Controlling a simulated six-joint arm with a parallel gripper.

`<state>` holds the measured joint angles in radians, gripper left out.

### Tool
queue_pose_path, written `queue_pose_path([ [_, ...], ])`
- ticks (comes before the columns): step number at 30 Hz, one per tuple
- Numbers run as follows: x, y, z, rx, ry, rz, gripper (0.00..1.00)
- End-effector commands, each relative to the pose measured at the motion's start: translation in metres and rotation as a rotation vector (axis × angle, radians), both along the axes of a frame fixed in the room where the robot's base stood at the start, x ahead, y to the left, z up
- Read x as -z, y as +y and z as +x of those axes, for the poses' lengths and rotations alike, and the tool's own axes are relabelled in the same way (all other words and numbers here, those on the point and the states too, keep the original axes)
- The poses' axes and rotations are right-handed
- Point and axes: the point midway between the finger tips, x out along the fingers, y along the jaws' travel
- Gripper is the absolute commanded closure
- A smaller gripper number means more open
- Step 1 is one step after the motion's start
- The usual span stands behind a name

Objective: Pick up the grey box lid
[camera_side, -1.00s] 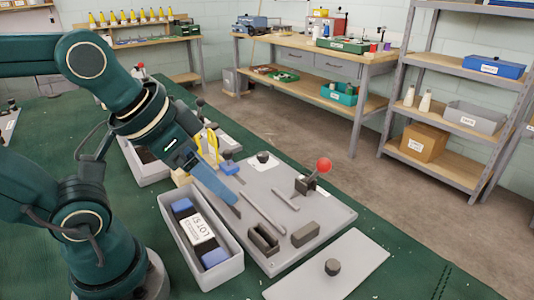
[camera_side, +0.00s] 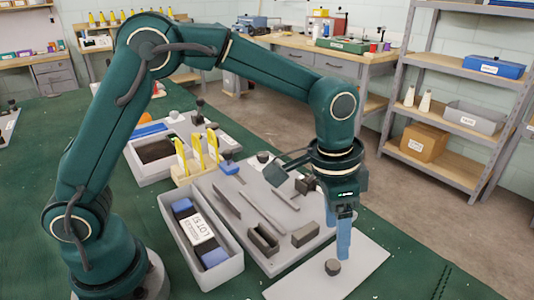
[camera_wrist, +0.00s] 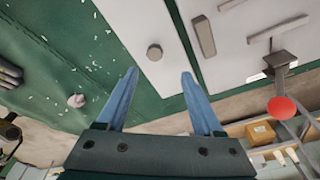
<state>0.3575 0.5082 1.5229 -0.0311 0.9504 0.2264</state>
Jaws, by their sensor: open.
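The grey box lid (camera_side: 345,255) is a flat light-grey plate lying on the green cloth at the front right. A dark round knob (camera_side: 333,267) stands on it. My gripper (camera_side: 338,240) points down above the lid, close to the knob and apart from it. In the wrist view my gripper (camera_wrist: 160,72) has its two blue fingers spread with nothing between them. The knob (camera_wrist: 154,52) shows just beyond the fingertips, between their lines, on the pale lid (camera_wrist: 125,18).
A grey board (camera_side: 285,250) with bars, blocks and a fixture lies beside the lid; my wrist partly hides the fixture. Its red ball shows in the wrist view (camera_wrist: 282,108). A long grey box (camera_side: 233,270) holds blue-ended pieces. Green cloth is clear in front.

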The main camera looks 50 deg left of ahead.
Motion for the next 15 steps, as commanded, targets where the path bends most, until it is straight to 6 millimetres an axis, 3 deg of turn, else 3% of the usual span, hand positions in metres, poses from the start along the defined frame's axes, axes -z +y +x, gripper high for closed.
queue_pose_path([
  [5,0.021,-0.006,-0.007,0.022,0.044,0.017,0.32],
  [15,0.059,-0.008,-0.004,0.022,0.043,0.016,0.32],
])
